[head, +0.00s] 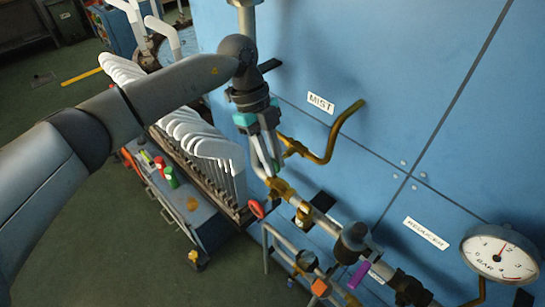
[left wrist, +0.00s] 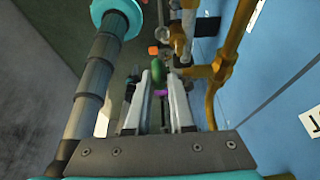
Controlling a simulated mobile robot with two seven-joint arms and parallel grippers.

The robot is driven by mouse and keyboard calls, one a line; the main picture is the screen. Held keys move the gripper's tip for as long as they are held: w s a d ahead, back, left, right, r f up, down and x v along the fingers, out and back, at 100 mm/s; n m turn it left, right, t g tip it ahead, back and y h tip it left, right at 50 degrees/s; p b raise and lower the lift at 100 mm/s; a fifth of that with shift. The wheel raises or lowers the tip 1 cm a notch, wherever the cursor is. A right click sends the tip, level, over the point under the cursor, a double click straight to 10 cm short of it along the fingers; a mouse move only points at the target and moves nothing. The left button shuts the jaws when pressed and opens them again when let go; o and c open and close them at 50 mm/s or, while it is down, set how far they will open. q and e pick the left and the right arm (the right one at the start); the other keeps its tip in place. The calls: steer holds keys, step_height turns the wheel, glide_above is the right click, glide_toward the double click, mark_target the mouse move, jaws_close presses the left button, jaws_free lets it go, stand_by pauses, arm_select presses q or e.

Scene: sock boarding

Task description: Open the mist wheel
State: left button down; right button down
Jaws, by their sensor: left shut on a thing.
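My left gripper (head: 268,168) reaches down to the brass valve (head: 280,188) on the pipe below the MIST label (head: 320,103). In the left wrist view a small green wheel (left wrist: 157,73), seen nearly edge-on, sits between the fingertips of my left gripper (left wrist: 158,84). The fingers are closed on it. In the head view the gripper hides this wheel. My right gripper is in neither view.
A blue panel (head: 420,90) stands close behind the pipes. A bent brass pipe (head: 335,135) juts out beside my left gripper. A red wheel (head: 257,209), a rack of white sock forms (head: 200,135) and a pressure gauge (head: 500,253) are nearby.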

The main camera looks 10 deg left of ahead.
arm_select(q)
steer(key=shift+w, duration=0.1)
stand_by(0.3)
steer(key=shift+w+a+f+g+h+b, duration=0.1)
steer(key=shift+a+g+h+b, duration=0.05)
steer(key=shift+g+h+b, duration=0.65)
steer(key=shift+a+f+g+h+b, duration=0.1)
steer(key=shift+g+h+b, duration=0.25)
steer(key=shift+h, duration=0.45)
steer(key=shift+w+a+g+h+b, duration=0.15)
steer(key=shift+g+h+b, duration=0.7)
steer(key=shift+h+b, duration=0.55)
steer(key=c, duration=0.8)
jaws_free()
